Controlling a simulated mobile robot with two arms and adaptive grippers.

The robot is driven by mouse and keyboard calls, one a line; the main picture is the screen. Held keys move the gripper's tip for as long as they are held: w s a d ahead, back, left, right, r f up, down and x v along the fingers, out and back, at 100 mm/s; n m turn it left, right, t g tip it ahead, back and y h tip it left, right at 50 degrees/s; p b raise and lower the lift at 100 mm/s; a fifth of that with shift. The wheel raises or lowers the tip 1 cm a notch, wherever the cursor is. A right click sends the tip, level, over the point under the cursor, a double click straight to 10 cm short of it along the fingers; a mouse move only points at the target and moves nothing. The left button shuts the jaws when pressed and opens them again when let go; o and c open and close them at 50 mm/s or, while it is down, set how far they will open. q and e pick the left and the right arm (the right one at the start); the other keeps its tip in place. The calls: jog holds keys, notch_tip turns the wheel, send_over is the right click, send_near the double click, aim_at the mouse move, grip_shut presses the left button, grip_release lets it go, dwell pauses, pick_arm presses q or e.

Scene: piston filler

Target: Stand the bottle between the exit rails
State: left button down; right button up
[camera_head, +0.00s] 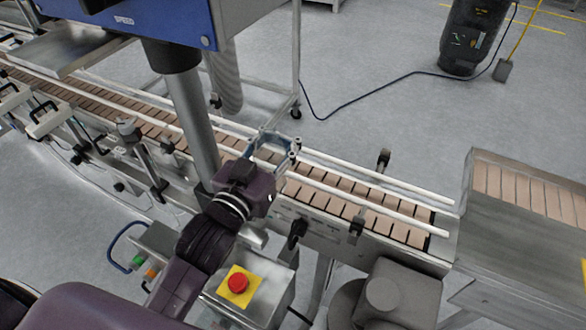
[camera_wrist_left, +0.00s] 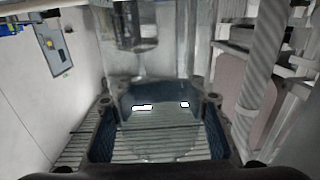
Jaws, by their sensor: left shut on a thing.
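My left gripper (camera_head: 272,148) reaches over the conveyor belt from the near side, and its fingers are closed around a clear bottle (camera_head: 268,157). In the left wrist view the gripper (camera_wrist_left: 158,108) frames the see-through bottle (camera_wrist_left: 160,128) between dark, blue-padded fingers. The bottle's outline is faint, and I cannot tell whether its base touches the belt. The far exit rail (camera_head: 375,174) and near exit rail (camera_head: 372,205) are white bars running right from beside the gripper, with brown belt slats (camera_head: 330,196) between them. My right gripper is not in view.
A steel post (camera_head: 190,115) under the blue machine housing (camera_head: 150,18) stands just left of the gripper. A red stop button (camera_head: 238,283) is on the near side. Rail clamps (camera_head: 384,158) rise beside the rails. The belt between the rails is clear to the right.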

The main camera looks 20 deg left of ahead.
pick_arm(q)
jog(key=w+r+m+h+p, duration=0.1)
jog(key=w+r+h+p, duration=0.15)
jog(key=w+r, duration=0.9)
notch_tip(320, 180, down, 18)
jog(key=s, duration=0.1)
jog(key=shift+s, duration=0.4)
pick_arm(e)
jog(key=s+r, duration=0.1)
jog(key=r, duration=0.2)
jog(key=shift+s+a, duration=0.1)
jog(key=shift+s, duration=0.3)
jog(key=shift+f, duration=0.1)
pick_arm(q)
jog(key=shift+f, duration=0.2)
jog(key=c, duration=1.1)
grip_release()
jog(key=shift+c, duration=0.2)
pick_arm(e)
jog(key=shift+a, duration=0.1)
pick_arm(q)
jog(key=shift+r, duration=0.15)
